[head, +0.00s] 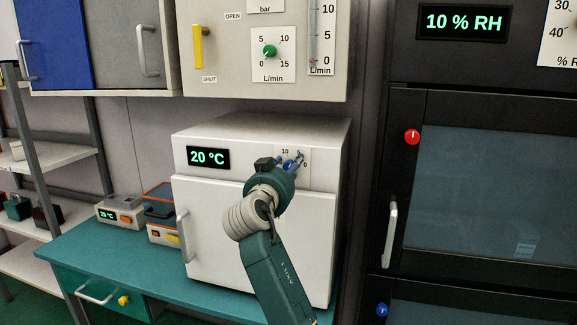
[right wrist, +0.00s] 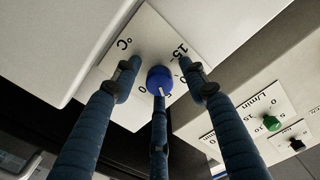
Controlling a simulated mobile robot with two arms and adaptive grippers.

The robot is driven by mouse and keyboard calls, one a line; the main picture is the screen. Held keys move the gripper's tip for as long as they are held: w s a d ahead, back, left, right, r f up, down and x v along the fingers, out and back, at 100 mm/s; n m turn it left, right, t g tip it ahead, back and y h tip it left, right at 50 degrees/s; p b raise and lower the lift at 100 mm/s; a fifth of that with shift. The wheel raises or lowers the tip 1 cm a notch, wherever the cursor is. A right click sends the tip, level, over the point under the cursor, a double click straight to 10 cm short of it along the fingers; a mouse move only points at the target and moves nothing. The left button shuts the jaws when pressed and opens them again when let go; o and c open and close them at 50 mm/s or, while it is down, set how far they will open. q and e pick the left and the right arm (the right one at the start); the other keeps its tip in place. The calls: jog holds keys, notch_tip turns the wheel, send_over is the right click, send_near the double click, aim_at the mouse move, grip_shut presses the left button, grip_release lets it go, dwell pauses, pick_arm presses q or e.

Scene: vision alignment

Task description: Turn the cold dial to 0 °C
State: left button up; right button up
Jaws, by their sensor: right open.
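The cold dial is a round blue knob on a white scale plate marked °C. It shows in the right wrist view (right wrist: 160,79) and, partly hidden by my gripper, in the head view (head: 289,165). A white mark shows at the knob's lower edge in the wrist view; a 0 stands to its lower left. The display (head: 208,157) on the white cabinet (head: 240,225) reads 20 °C. My right gripper (head: 292,162) is open at the plate, its blue fingers (right wrist: 162,78) spread around the knob. I cannot tell whether any finger touches it. My left gripper is out of view.
Above is a beige panel with a green L/min dial (head: 270,51) and yellow handle (head: 197,46). A dark cabinet with a red knob (head: 412,137) and blue knob (head: 382,310) stands right. Small devices (head: 122,209) sit on the teal bench (head: 110,250) left.

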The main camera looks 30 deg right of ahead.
grip_shut()
jog(key=shift+b, duration=0.3)
dwell(0.4)
jog(key=shift+m+b, duration=0.3)
jog(key=shift+b, duration=0.2)
jog(key=m+b, duration=0.7)
jog(key=b, duration=0.4)
jog(key=shift+f, duration=0.15)
jog(key=m+b, duration=0.2)
jog(key=shift+m, duration=0.4)
jog(key=shift+r+m+b, duration=0.2)
jog(key=shift+m+b, duration=0.4)
jog(key=shift+m, duration=0.2)
